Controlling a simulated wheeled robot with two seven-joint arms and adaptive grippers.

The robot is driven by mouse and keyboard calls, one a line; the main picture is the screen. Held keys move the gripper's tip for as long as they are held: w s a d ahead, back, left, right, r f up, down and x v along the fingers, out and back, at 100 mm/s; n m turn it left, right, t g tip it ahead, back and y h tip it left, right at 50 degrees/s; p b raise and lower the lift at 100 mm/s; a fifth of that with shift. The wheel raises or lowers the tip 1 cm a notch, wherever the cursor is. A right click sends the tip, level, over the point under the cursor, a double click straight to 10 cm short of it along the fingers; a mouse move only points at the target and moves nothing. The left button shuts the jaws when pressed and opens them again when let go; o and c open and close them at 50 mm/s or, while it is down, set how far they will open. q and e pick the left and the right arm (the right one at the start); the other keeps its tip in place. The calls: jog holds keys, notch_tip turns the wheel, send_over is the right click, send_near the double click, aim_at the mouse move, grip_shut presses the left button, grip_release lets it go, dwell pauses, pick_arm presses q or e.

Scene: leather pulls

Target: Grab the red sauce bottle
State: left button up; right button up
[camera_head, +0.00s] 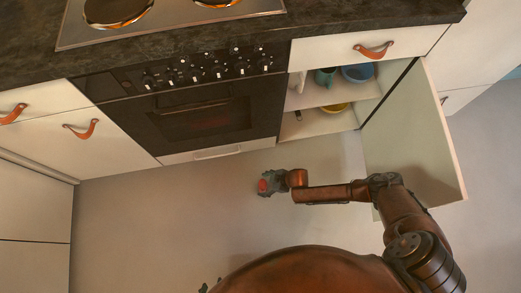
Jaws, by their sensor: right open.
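I cannot make out a red sauce bottle for sure. My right gripper (268,183) is open over the floor in front of the cabinet, outside its opening. A small red patch shows at its tip; I cannot tell whether it is part of the gripper or something behind it. Only small dark bits of what looks like my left gripper (206,286) show at the bottom edge, and its jaws are hidden. The open cabinet (322,124) holds a teal mug (325,77) and a blue bowl (358,74) on its upper shelf, and a yellow bowl (335,108) below.
The cabinet door (418,125) stands wide open on the right, close to my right arm. A black oven (200,115) is left of the cabinet, under a dark countertop (345,15) with a hob (165,18). The floor (160,220) on the left is clear.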

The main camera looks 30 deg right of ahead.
jog(key=shift+x, duration=0.75)
jog(key=shift+r, duration=0.1)
jog(key=shift+c, duration=0.2)
jog(key=c, duration=0.7)
